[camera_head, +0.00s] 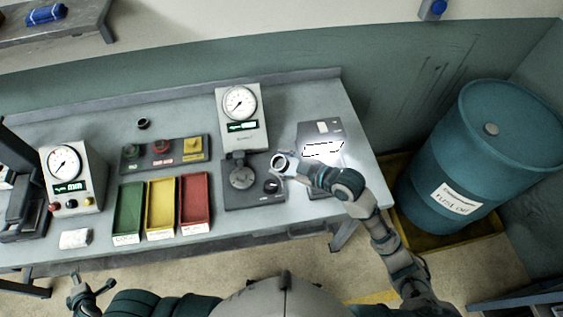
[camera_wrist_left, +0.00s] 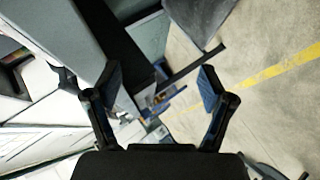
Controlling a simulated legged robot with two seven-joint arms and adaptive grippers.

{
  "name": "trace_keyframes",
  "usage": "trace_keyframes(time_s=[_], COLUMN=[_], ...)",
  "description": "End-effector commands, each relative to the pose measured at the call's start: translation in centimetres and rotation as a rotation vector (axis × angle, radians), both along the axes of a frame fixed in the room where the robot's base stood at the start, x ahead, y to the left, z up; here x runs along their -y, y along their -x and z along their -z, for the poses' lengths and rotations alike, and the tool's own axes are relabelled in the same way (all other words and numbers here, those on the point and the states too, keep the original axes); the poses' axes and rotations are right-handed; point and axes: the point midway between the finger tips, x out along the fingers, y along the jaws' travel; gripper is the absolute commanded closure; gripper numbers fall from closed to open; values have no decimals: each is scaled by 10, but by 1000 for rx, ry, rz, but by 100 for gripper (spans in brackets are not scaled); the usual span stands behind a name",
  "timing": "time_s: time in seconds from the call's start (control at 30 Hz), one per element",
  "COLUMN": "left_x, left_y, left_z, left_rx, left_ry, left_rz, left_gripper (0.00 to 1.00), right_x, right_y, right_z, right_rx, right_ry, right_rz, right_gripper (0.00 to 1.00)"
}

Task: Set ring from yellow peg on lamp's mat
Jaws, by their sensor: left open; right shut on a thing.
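A dark-and-pale ring (camera_head: 279,162) is held at the fingertips of my right gripper (camera_head: 289,164), which is shut on it. The ring is above the bench, between the gauge stand and the brightly lit grey mat (camera_head: 309,130) at the right end. My right forearm and hand cover the mat's lower part. The yellow peg's block (camera_head: 193,148) is at the right of the dark peg board; I see no ring on it. My left gripper (camera_head: 80,284) is open and empty in front of the bench; its spread fingers show in the left wrist view (camera_wrist_left: 155,85).
A gauge stand (camera_head: 239,115) has a dark base with a small round dark piece (camera_head: 271,186). Green (camera_head: 129,208), yellow (camera_head: 161,205) and red (camera_head: 194,200) trays sit at front. Another dark ring (camera_head: 143,124) lies behind the peg board. A blue barrel (camera_head: 480,150) stands right.

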Motion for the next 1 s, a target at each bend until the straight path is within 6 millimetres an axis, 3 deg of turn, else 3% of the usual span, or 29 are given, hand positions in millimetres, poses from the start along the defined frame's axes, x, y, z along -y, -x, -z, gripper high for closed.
trace_keyframes(time_s=[0.03,0.2,0.37,0.5,0.67,0.8,1.0], left_x=[14,72,137,200,276,342,420], left_y=[-4,-14,-14,-4,21,53,86], left_z=[27,112,184,240,293,328,355], left_rx=[-68,-320,-553,-751,-966,-1124,-1202], left_ry=[11,12,-7,-43,-121,-229,-377], left_rz=[43,241,483,742,1103,1476,1912], left_gripper=[18,18,18,18,18,18,18], right_x=[0,0,0,0,0,-1,-1], right_y=[0,1,1,0,1,1,1], right_z=[0,-1,-1,-1,-1,-1,-1], right_rx=[0,1,2,1,1,1,1], right_ry=[-1,0,-1,-1,0,0,0], right_rz=[0,-1,0,0,-1,-1,-1], right_gripper=[85,85,85,85,85,85,85])
